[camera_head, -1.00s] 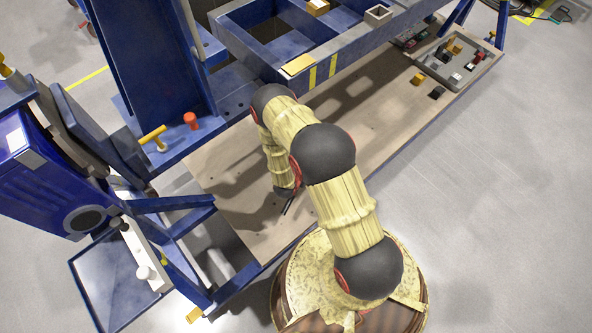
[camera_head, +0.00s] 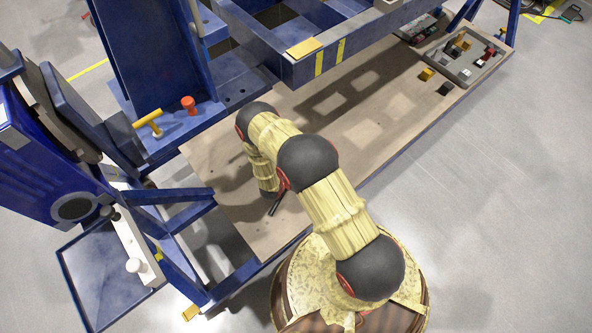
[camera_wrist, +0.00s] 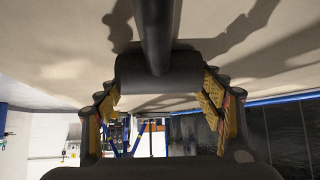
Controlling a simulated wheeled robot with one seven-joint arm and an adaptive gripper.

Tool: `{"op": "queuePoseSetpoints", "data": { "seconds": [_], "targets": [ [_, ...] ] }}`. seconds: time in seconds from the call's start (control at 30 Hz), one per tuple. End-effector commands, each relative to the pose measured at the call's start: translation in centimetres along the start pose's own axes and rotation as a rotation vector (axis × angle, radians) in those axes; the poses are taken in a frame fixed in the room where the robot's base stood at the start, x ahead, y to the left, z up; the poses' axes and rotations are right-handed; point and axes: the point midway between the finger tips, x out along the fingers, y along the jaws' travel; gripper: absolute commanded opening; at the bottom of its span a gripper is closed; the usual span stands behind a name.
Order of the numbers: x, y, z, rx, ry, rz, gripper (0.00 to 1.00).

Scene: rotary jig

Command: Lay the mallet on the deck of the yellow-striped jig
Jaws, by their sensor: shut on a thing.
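The yellow-striped jig is a blue frame (camera_head: 285,64) with two yellow stripes on its near beam, at the top middle of the head view. My gripper (camera_wrist: 163,98) is shut on the dark mallet (camera_wrist: 158,72) in the wrist view. One finger is at each end of its cylindrical head, and the handle runs to the top of that picture. In the head view my arm hides most of the gripper. A thin dark bar, probably the mallet's handle, shows below the wrist (camera_head: 276,204). It is over the wooden board, left of and nearer than the striped beam.
The wooden board (camera_head: 235,205) is mostly bare below the frame. A tray (camera_head: 440,65) of small parts stands at its right end, with loose blocks beside it. A blue upright, a yellow-handled clamp (camera_head: 148,122) and a red knob (camera_head: 188,105) are at left.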

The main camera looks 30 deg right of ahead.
Motion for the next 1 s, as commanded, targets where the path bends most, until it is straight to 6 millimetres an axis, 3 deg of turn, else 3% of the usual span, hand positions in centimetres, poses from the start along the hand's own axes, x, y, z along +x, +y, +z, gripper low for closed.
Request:
{"op": "queuePoseSetpoints", "data": {
  "seconds": [0.23,0.27,0.3,0.57,1.0],
  "targets": [
    [0.04,-0.03,-0.01,0.0,0.001,0.0,0.27],
    [0.07,0.02,0.08,0.0,0.0,0.0,0.68],
    [0.05,0.01,0.05,0.0,0.0,0.0,0.7],
    [0.05,0.01,0.04,0.0,0.0,0.0,0.85],
    [-0.63,-0.05,-0.21,-0.001,0.0,-0.001,0.86]
  ]
}}
